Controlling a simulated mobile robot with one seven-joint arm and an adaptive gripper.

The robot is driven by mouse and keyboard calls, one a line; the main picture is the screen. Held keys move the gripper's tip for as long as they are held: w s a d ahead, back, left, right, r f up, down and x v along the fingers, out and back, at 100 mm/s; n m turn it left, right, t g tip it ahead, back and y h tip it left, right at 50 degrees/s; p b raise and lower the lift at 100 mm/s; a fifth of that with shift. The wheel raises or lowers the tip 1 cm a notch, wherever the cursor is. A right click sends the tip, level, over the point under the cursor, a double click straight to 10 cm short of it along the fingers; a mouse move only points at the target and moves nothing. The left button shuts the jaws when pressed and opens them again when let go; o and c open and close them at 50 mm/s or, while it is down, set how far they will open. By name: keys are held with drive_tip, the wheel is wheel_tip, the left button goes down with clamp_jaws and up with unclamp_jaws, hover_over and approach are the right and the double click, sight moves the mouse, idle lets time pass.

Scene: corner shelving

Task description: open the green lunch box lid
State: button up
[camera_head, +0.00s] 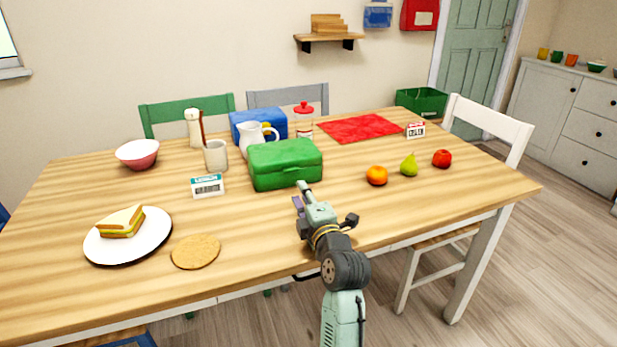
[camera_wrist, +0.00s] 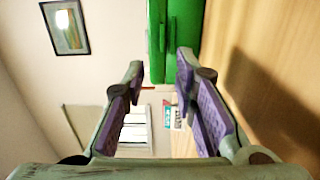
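The green lunch box (camera_head: 285,163) stands on the wooden table with its lid shut. A small handle or latch shows on its near side. My gripper (camera_head: 301,194) is just in front of the box's near right side, apart from it and low over the table. In the wrist view, which is turned sideways, my gripper (camera_wrist: 160,62) is open, with purple pads and nothing between them. The lunch box (camera_wrist: 183,30) shows ahead at the top of that view, beyond the fingertips. Its far side is hidden.
A blue box (camera_head: 258,125), a white pitcher (camera_head: 258,138) and a red-lidded jar (camera_head: 304,122) stand behind the lunch box. A mug (camera_head: 215,155) and a small card (camera_head: 207,185) are left. An orange (camera_head: 377,176), pear and apple lie right.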

sight(292, 171)
drive_tip(key=shift+w+d+f, duration=0.15)
drive_tip(key=shift+w+d, duration=0.05)
drive_tip(key=shift+d, duration=0.05)
drive_tip(key=p+x, duration=0.3)
drive_tip(key=x, duration=0.6)
drive_tip(key=shift+w+a, duration=0.1)
drive_tip(key=shift+w, duration=0.1)
drive_tip(key=shift+w+a, duration=0.1)
drive_tip(key=shift+w, duration=0.4)
drive_tip(key=shift+c, duration=0.6)
clamp_jaws()
